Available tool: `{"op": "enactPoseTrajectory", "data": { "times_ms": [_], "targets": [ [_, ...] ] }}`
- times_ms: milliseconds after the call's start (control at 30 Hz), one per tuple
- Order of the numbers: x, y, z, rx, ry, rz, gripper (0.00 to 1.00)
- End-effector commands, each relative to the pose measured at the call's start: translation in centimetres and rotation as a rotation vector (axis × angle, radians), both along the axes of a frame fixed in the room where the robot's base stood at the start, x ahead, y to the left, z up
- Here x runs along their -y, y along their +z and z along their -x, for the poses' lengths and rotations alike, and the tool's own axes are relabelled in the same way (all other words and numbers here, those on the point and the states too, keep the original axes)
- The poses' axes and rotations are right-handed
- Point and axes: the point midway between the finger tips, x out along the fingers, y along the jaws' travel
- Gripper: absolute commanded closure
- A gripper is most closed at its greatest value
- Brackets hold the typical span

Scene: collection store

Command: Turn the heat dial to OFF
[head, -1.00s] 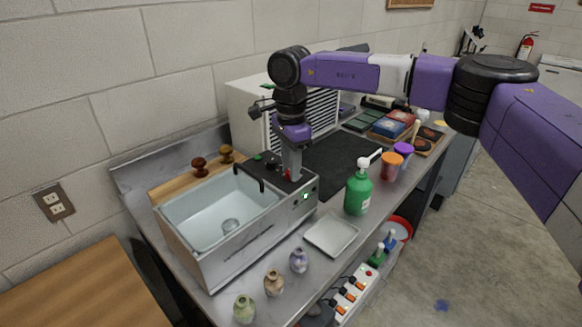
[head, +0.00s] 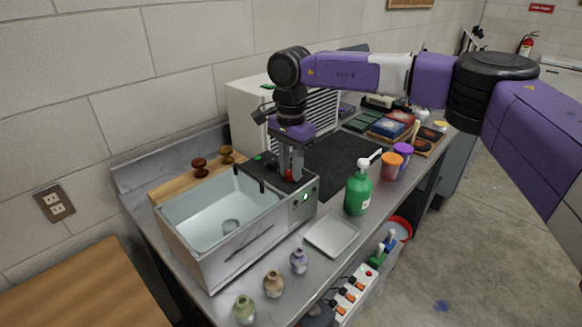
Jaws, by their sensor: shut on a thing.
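The bath unit (head: 246,250) is a steel-sided basin with a dark control panel (head: 305,184) at its right end. A small red dial (head: 289,175) shows on top of that panel, mostly hidden by my fingers. I take it for the heat dial; its pointer and any OFF mark are too small to read. My gripper (head: 290,173) points straight down at the panel and is shut on the red dial. A green knob (head: 259,157) sits on the same panel, left of my gripper. A small green light shows on the panel's front.
A green pump bottle (head: 357,193) and a white tray (head: 332,235) stand right of the bath. Several small vases (head: 273,283) line the front edge. Orange (head: 391,166) and purple-lidded jars stand farther back. A white louvred cabinet (head: 245,112) is behind my gripper.

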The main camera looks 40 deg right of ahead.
Motion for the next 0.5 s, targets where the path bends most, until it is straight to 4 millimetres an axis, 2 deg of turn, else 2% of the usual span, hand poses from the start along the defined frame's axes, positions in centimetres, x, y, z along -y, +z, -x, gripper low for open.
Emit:
{"op": "enactPoseTrajectory", "data": {
  "times_ms": [100, 133, 233, 500],
  "targets": [
    [-0.04, 0.12, -0.08, 0.003, 0.000, -0.001, 1.00],
    [-0.04, 0.12, -0.08, 0.003, 0.000, -0.001, 0.70],
    [-0.03, 0.10, -0.06, 0.002, 0.000, 0.000, 0.52],
    [-0.01, 0.05, -0.03, 0.001, -0.001, 0.000, 0.52]
  ]
}}
